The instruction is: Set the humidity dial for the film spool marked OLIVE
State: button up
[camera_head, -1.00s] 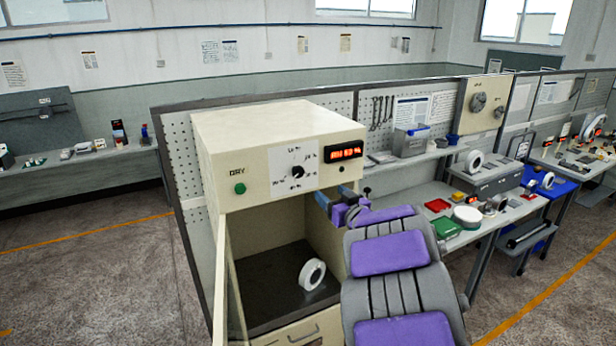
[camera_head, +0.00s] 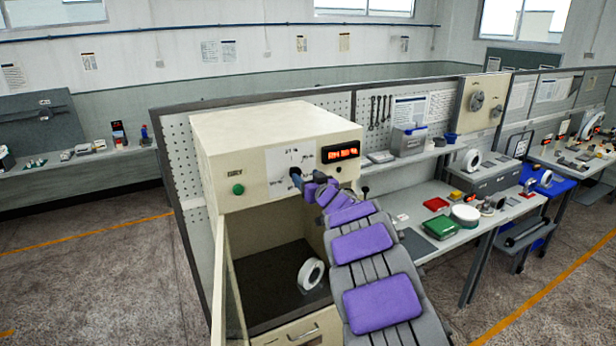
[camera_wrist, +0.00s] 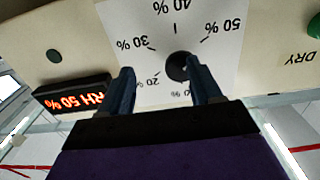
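The humidity dial (camera_wrist: 178,65) is a dark round knob on a white scale plate on the front of a cream cabinet. In the wrist view, upside down, marks of 20, 30, 40 and 50 % show around it. A red display (camera_wrist: 72,95) there reads RH 50 %. My gripper (camera_wrist: 157,67) is open in front of the plate; its right finger overlaps the dial's edge, and I cannot tell if they touch. In the head view my gripper (camera_head: 298,180) partly hides the plate. A white spool (camera_head: 311,274) stands inside the open cabinet; no OLIVE marking is legible.
A green DRY button (camera_head: 238,189) is left of the dial. The cabinet's door (camera_head: 229,280) stands open at the left. A pegboard partition stands behind.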

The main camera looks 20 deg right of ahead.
jog(key=a, duration=0.1)
jog(key=w+a, duration=0.1)
jog(key=a, duration=0.2)
jog(key=shift+w+r, duration=0.25)
jog(key=shift+r, duration=0.1)
jog(key=shift+o, duration=0.3)
jog(key=shift+w+f, duration=0.1)
jog(key=shift+w, duration=0.05)
jog(key=shift+d, duration=1)
jog(key=c, duration=0.6)
jog(key=shift+a+f, duration=0.1)
jog(key=shift+a, duration=0.2)
jog(key=c, duration=0.5)
